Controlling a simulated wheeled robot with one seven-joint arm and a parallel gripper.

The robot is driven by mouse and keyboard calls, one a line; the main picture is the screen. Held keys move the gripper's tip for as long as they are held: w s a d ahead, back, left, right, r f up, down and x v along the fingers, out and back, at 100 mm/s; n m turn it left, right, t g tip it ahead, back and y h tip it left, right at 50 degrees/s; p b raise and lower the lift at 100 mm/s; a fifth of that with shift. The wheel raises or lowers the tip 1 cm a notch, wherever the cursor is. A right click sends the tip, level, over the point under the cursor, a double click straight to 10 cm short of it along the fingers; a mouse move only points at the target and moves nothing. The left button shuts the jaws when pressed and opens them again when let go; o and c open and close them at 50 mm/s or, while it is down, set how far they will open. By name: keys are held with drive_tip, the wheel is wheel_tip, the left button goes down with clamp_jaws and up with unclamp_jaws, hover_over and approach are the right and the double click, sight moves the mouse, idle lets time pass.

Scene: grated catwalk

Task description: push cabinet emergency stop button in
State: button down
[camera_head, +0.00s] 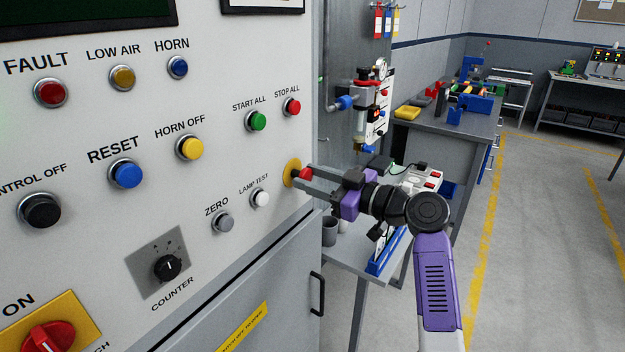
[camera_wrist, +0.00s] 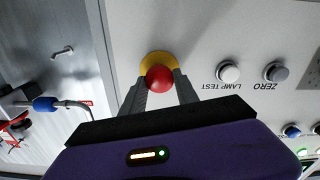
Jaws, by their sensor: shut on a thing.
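The emergency stop button (camera_head: 304,174) is a red mushroom head on a round yellow base plate (camera_head: 291,172) near the right edge of the cabinet front (camera_head: 220,60). My gripper (camera_head: 306,178) reaches it from the right, with its fingers pointing at the panel. In the wrist view the red button (camera_wrist: 159,78) sits between the two fingertips, in front of the yellow plate (camera_wrist: 158,58). My gripper (camera_wrist: 158,88) is shut on the red head, one finger on each side. How far the button stands out from its plate is hard to tell.
The white lamp test button (camera_head: 260,198) and grey zero button (camera_head: 223,222) are close by on the panel. A stop all button (camera_head: 291,107) is above. A grey table (camera_head: 345,262) with several items stands beyond the cabinet edge. Open floor (camera_head: 545,230) lies to the right.

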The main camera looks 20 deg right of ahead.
drive_tip(key=shift+w+a+f+b, duration=0.25)
drive_tip(key=shift+w+b, duration=0.2)
drive_tip(key=shift+b, duration=0.35)
drive_tip(key=shift+w+a+r, duration=0.15)
drive_tip(key=shift+a+r, duration=0.05)
drive_tip(key=shift+r, duration=0.1)
drive_tip(key=c, duration=0.9)
unclamp_jaws()
drive_tip(key=shift+s+d+f, duration=0.1)
drive_tip(key=shift+s+d, duration=0.25)
drive_tip(key=b+v, duration=0.1)
drive_tip(key=v, duration=0.5)
drive_tip(key=shift+s+d+b, duration=0.2)
drive_tip(key=shift+s+b, duration=0.15)
drive_tip(key=shift+b, duration=0.05)
